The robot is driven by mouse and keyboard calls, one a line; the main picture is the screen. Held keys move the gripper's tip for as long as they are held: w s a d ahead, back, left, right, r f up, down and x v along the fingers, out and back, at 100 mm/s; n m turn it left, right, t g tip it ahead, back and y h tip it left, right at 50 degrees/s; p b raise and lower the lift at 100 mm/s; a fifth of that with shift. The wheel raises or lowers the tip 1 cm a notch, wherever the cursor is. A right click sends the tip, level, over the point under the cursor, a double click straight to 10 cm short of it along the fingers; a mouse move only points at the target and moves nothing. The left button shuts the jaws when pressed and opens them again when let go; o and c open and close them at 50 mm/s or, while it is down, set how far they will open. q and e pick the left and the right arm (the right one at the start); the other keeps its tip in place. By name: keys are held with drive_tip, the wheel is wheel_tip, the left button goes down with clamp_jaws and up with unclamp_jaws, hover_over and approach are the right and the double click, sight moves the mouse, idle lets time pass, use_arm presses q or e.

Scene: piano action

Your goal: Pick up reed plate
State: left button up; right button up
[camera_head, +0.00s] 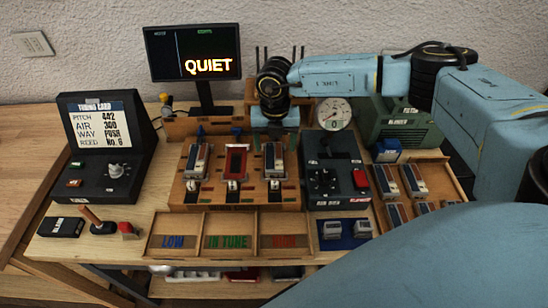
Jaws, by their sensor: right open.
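Several plate-like pieces with grey and dark faces, which look like reed plates, lie in the wooden tray at the right, one of them near its back (413,180). Similar pieces stand on the wooden board in the middle, at its left (196,160) and right (274,160), with a red-framed one (235,162) between them. I cannot tell which is the reed plate meant. My right gripper (274,132) points down behind the right piece on the board. It is open; its fingertips are small and hard to make out, and I see nothing held. My left gripper is out of view.
A monitor (194,52) reading QUIET stands at the back. A tuning card box (105,145) is at the left. A dial gauge (333,113) and black control box (335,175) stand right of the board. LOW and IN TUNE bins (200,212) are in front. My right arm spans the back right.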

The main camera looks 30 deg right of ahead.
sight(274, 156)
drive_tip(key=shift+s+a+f, duration=0.1)
drive_tip(key=shift+a+f, duration=0.05)
drive_tip(key=shift+f, duration=0.8)
drive_tip(key=shift+s+a+f, duration=0.1)
drive_tip(key=shift+f, duration=0.85)
drive_tip(key=shift+w, duration=0.1)
drive_tip(key=c, duration=1.1)
